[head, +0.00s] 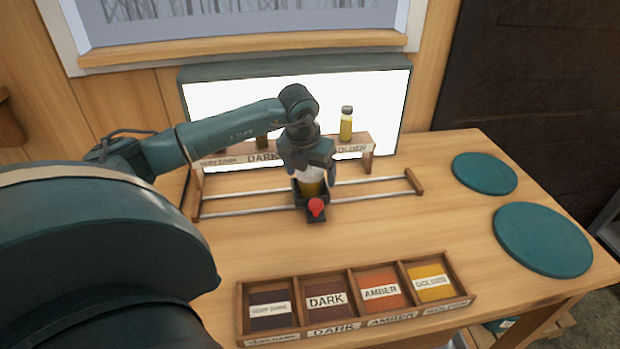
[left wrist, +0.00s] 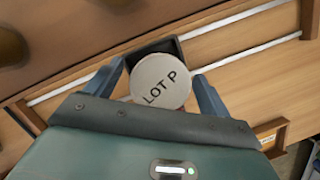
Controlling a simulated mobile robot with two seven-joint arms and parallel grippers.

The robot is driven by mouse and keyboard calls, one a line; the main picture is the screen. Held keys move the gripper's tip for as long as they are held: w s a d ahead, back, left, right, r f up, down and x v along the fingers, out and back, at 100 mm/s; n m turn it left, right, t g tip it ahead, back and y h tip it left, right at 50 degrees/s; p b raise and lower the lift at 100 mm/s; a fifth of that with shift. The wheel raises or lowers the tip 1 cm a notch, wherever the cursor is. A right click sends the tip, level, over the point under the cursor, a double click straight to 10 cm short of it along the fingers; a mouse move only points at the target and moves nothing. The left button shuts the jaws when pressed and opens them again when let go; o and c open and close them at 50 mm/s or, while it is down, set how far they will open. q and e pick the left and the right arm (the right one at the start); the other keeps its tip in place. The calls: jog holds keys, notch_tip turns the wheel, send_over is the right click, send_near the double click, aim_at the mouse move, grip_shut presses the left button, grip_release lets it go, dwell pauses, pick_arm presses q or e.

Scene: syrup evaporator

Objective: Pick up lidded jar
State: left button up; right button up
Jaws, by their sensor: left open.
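The lidded jar (head: 311,187) holds amber-yellow contents and stands upright in a small dark holder (head: 317,217) with a red knob on its front. The jar's round white lid (left wrist: 161,82), marked "LOT P", shows from above in the left wrist view. My left gripper (head: 314,179) points down over the jar, fingers open on either side of it. In the left wrist view a gap shows beside the fingers; whether either touches is unclear. The gripper hides part of the jar in the head view. My right gripper is not in view.
The holder sits on two metal rails (head: 375,197) before a bright panel (head: 385,100). A labelled wooden rack (head: 235,160) behind carries sample bottles, including a yellow one (head: 346,125). A four-compartment tray (head: 355,300) lies in front. Two teal discs (head: 542,238) lie right; wood between is clear.

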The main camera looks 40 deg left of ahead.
pick_arm(q)
jog(key=shift+c, duration=0.2)
jog(key=c, duration=1.3)
jog(key=shift+o, duration=0.2)
